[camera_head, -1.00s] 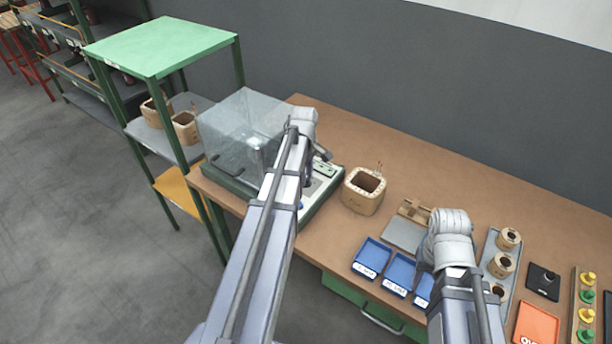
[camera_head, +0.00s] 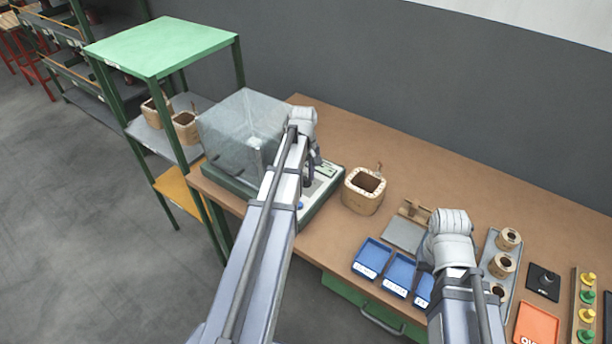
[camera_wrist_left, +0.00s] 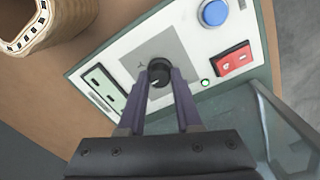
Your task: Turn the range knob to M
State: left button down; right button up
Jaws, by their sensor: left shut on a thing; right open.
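The range knob (camera_wrist_left: 160,72) is black and round with a pale pointer line, on a grey square of the tester's white panel (camera_wrist_left: 120,57). In the left wrist view my left gripper (camera_wrist_left: 161,82) is shut on the knob, one finger on each side. The letters around the knob are mostly too small or hidden to read. In the head view the left arm covers the knob. My right gripper (camera_head: 428,270) hangs over the blue trays at the lower right, its fingers mostly hidden by its wrist.
The panel carries a blue button (camera_wrist_left: 214,12), a red rocker switch (camera_wrist_left: 233,59), a lit green lamp and a display (camera_wrist_left: 103,88). A clear hood (camera_head: 235,125) stands left of the arm. A wound coil (camera_head: 364,190) stands just right of the tester. Blue trays (camera_head: 371,258) lie nearer the front.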

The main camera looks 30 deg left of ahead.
aim_at(305, 179)
pick_arm(q)
jog(key=c, duration=0.6)
grip_release()
pick_arm(e)
jog(key=shift+r, duration=0.1)
pick_arm(q)
notch_tip(305, 179, up, 8)
jog(key=p, duration=0.8)
jog(key=shift+s, duration=0.1)
pick_arm(e)
notch_tip(305, 179, up, 8)
pick_arm(q)
jog(key=shift+a+f, duration=0.1)
pick_arm(e)
jog(key=shift+f, duration=0.2)
